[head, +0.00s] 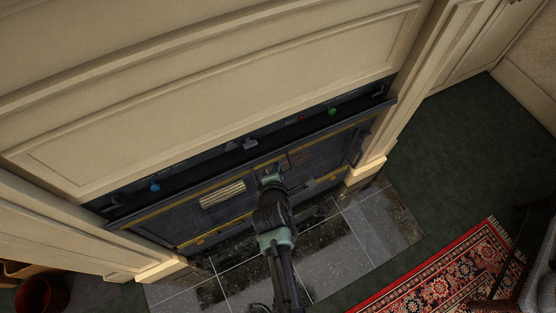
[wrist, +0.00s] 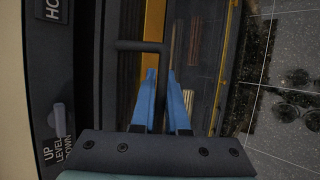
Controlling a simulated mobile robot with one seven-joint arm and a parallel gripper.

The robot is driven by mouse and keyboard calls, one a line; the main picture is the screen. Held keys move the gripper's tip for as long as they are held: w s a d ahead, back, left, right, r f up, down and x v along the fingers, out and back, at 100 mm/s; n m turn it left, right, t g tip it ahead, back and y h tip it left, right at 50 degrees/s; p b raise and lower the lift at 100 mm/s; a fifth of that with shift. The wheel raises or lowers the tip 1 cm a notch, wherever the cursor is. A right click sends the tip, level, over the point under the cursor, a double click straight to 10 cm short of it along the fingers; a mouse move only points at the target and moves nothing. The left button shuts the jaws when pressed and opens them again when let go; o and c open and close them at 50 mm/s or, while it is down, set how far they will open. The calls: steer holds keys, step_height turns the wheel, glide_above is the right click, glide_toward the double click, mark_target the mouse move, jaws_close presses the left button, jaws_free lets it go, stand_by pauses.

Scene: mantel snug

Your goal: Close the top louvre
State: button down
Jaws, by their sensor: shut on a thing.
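The dark fire front (head: 315,160) is set low in the cream surround. Its top louvre (wrist: 154,18) shows in the wrist view as a dark flap with a yellow strip along it. A dark bar (wrist: 140,45), apparently the louvre's handle, crosses at the fingertips. My gripper (head: 270,180) is at the upper middle of the front. Its blue fingers (wrist: 161,74) in the wrist view are close together with a narrow gap, shut on this bar. The grip point is partly hidden by the fingers, and the louvre's exact angle is hard to tell.
A ledge above carries a blue knob (head: 155,187), a pale lever (head: 250,144) and a green knob (head: 332,111). A label reading "UP LEVEL DOWN" (wrist: 56,150) is beside my gripper. Grey hearth tiles (head: 350,255) lie below; a red rug (head: 440,280) is to the right.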

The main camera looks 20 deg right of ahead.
steer(key=shift+w+r+n+g+p, duration=0.3)
steer(key=shift+r+g+p, duration=0.2)
steer(key=shift+g+p, duration=0.45)
steer(key=shift+w+r+n+g+p, duration=0.15)
steer(key=shift+w+r+g+p, duration=0.2)
steer(key=shift+r+g+p, duration=0.55)
steer(key=shift+w+r+n+g+p, duration=0.15)
steer(key=shift+w+n+g+p, duration=0.15)
steer(key=shift+g+p, duration=0.7)
steer(key=shift+g+b, duration=0.3)
steer(key=shift+g, duration=0.05)
steer(key=c, duration=0.9)
jaws_free()
steer(key=shift+f, duration=0.15)
steer(key=shift+s, duration=0.1)
steer(key=p+v, duration=0.4)
steer(key=v, duration=0.9)
steer(key=shift+d, duration=0.15)
